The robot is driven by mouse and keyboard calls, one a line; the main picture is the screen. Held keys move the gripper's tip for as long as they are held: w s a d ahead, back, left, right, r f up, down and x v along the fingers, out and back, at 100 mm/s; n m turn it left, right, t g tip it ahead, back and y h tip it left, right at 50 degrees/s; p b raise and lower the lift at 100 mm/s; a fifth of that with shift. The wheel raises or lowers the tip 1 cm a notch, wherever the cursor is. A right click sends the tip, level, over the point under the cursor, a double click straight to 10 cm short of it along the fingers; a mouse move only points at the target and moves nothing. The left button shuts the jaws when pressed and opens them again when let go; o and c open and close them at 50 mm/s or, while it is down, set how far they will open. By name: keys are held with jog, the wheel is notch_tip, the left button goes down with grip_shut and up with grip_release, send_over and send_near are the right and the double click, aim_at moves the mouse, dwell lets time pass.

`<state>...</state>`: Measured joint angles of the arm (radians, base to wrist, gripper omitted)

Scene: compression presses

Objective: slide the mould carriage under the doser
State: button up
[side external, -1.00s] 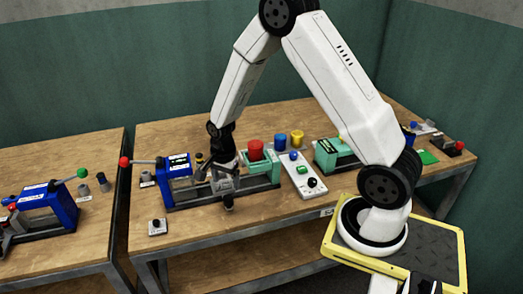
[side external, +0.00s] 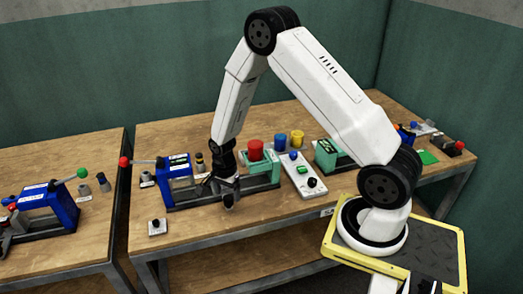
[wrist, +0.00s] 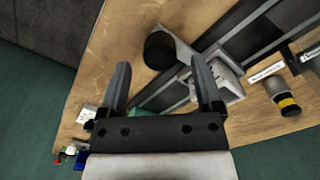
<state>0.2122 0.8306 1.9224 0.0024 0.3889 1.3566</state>
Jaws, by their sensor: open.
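The mould carriage is a pale grey block (wrist: 228,82) on a dark rail, with a round black knob (wrist: 160,50) on its near side. In the wrist view the knob lies between and just beyond my gripper's fingertips (wrist: 160,62). My gripper is open and points down over the front of the rail; in the side view (side external: 224,194) it covers most of the carriage. I cannot tell if a finger touches the knob. The doser is the green unit with a red hopper (side external: 255,150), at the right part of the rail, right of my gripper.
A blue press (side external: 176,166) with a red-tipped lever stands at the rail's left end. A white control panel (side external: 303,178) lies right of the doser. Blue and yellow cups stand behind. A small button box (side external: 157,227) sits at the front left.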

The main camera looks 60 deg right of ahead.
jog(key=shift+f, duration=1.4)
grip_shut()
